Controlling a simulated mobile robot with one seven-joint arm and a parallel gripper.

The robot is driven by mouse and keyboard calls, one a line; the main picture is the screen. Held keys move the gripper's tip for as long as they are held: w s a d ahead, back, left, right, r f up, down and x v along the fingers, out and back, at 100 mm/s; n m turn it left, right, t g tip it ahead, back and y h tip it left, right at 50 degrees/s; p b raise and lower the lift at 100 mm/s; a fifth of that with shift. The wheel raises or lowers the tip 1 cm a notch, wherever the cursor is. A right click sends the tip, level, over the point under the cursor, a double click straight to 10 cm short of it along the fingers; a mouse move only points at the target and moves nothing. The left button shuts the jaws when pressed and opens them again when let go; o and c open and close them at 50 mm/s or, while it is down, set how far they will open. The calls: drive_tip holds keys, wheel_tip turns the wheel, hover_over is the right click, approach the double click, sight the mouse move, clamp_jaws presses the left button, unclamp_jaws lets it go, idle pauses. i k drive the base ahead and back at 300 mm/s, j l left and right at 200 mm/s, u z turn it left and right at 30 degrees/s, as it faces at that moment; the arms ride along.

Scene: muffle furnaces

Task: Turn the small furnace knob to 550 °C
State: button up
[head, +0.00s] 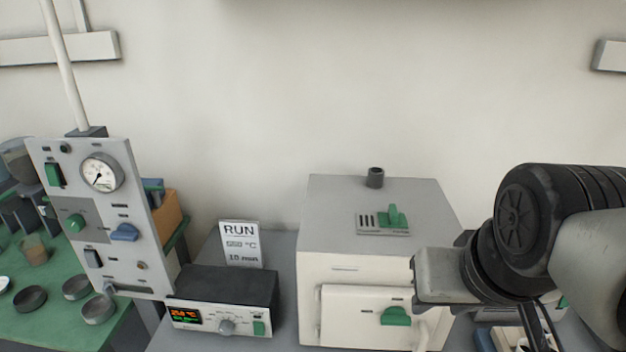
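The small furnace (318,240) is a pale box with a grey top, a green handle (396,316) on its front door and a dark vent stub on top. Left of it sits a dark control box (225,287) with a light front panel. This panel carries a lit orange and green display (186,317), a round grey knob (227,327) and a green switch (259,328). The display digits are too small to read surely. My gripper (440,280) is in front of the furnace's right side, well right of the knob and apart from it. Its fingers are not clearly visible.
A card (241,244) reading RUN, a blurred temperature and "10 min" stands behind the control box. A tall grey panel (103,225) with a gauge, switches and knobs stands at left. Beyond it, a green table (50,325) holds several dishes. Space above the control box is free.

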sight(226, 327)
drive_tip(key=j+u, duration=0.2)
drive_tip(key=u, duration=0.15)
drive_tip(key=j+u, duration=0.3)
drive_tip(key=k+j+u, duration=0.1)
drive_tip(key=u, duration=0.25)
drive_tip(key=l+z, duration=0.3)
drive_tip(key=z, duration=0.2)
drive_tip(key=l+z, duration=0.25)
drive_tip(key=z, duration=0.25)
drive_tip(key=j+u, duration=0.15)
drive_tip(key=j, duration=0.35)
drive_tip(key=i+j+u, duration=0.2)
drive_tip(key=j, duration=0.25)
drive_tip(key=j+u, duration=0.15)
drive_tip(key=j, duration=0.35)
drive_tip(key=k+j, duration=0.15)
drive_tip(key=j, duration=0.25)
drive_tip(key=k+j, duration=0.15)
drive_tip(key=j, duration=0.25)
